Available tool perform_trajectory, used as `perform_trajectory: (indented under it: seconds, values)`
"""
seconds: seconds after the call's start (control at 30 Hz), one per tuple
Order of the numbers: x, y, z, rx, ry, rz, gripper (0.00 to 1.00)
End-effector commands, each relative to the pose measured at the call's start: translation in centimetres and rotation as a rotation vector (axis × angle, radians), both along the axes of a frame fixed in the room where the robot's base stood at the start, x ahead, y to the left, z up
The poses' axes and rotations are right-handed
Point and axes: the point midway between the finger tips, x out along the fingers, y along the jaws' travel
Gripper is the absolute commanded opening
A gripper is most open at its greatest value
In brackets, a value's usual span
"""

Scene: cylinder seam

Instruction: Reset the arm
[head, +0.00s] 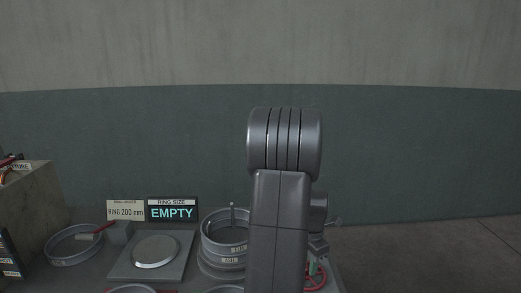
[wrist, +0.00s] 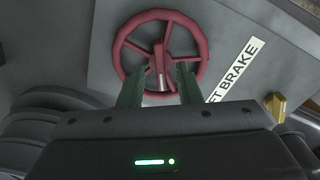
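My arm stands upright in the middle of the head view and hides part of the bench behind it. My gripper (wrist: 160,72) shows in the wrist view as two green fingers set apart, with nothing held between them. Beyond the fingertips is a red spoked handwheel (wrist: 123,48) on a grey panel, with its hub and a red grip seen between the fingers. Whether the fingers touch the wheel I cannot tell. In the head view the red wheel (head: 321,281) shows at the lower right of my arm. The fingers are not clear there.
A label (wrist: 236,68) ending in "FT BRAKE" and a yellow knob (wrist: 275,105) are right of the wheel. The bench holds stacked rings (head: 222,249), a plate with a disc (head: 155,251), a loose ring (head: 60,257) and an "EMPTY" display (head: 172,213). Floor (head: 430,260) lies clear at right.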

Motion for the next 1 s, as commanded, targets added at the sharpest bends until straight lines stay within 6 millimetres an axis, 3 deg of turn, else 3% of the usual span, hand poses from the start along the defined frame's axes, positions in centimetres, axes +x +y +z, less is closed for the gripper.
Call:
perform_trajectory:
  seconds: [0.17,0.6,0.77,1.0]
  values:
    - [-0.1,0.0,-1.3,0.000,0.001,0.000,0.31]
    - [0.0,0.0,-1.0,0.000,-0.001,-0.005,0.31]
    - [0.1,0.0,0.6,-0.001,-0.004,0.000,0.31]
    - [0.1,0.0,5.2,-0.001,-0.005,0.000,0.31]
